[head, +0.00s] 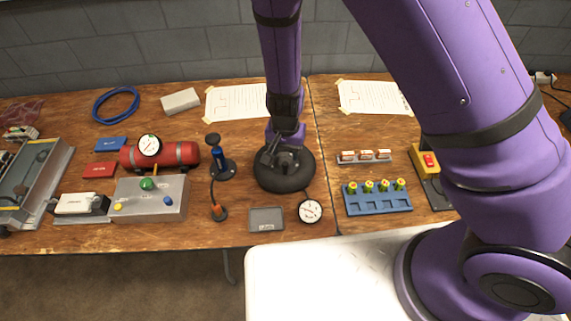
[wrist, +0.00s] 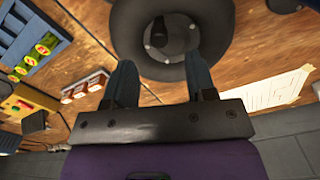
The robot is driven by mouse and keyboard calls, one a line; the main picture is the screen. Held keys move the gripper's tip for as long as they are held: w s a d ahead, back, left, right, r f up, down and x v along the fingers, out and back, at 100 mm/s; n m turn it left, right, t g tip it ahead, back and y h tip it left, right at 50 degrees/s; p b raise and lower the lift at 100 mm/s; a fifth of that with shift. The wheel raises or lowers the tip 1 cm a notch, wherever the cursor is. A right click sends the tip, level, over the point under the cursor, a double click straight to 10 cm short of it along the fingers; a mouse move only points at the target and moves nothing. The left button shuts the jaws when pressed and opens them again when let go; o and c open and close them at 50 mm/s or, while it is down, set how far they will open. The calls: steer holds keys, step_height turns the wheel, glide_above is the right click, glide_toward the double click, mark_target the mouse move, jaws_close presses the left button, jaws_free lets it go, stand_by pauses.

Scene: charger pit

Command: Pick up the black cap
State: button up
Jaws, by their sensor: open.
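A small black cap-like piece (wrist: 158,31) stands up near the middle of the grey hub of a black tyre (wrist: 128,30) in the wrist view. I take it for the black cap. The tyre lies flat on the table and shows in the head view too (head: 287,179). In the head view my gripper hides the cap. My gripper (wrist: 162,72) is open and empty, with one finger on each side of the picture's middle. It is over the tyre, and the cap is apart from the fingers. In the head view my gripper (head: 284,158) covers part of the hub.
A black-and-blue hand pump (head: 219,160) stands left of the tyre. A round gauge (head: 310,211) and a grey tray (head: 266,219) lie in front. A blue holder (head: 378,203) with several green-and-yellow pieces is right. A red tank (head: 175,156) lies left.

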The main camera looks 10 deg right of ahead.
mark_target(286, 164)
steer(key=shift+s+f, duration=0.15)
steer(key=shift+f, duration=1.15)
steer(key=shift+s+f, duration=0.1)
steer(key=shift+f, duration=1.2)
jaws_close()
steer(key=shift+r, duration=0.15)
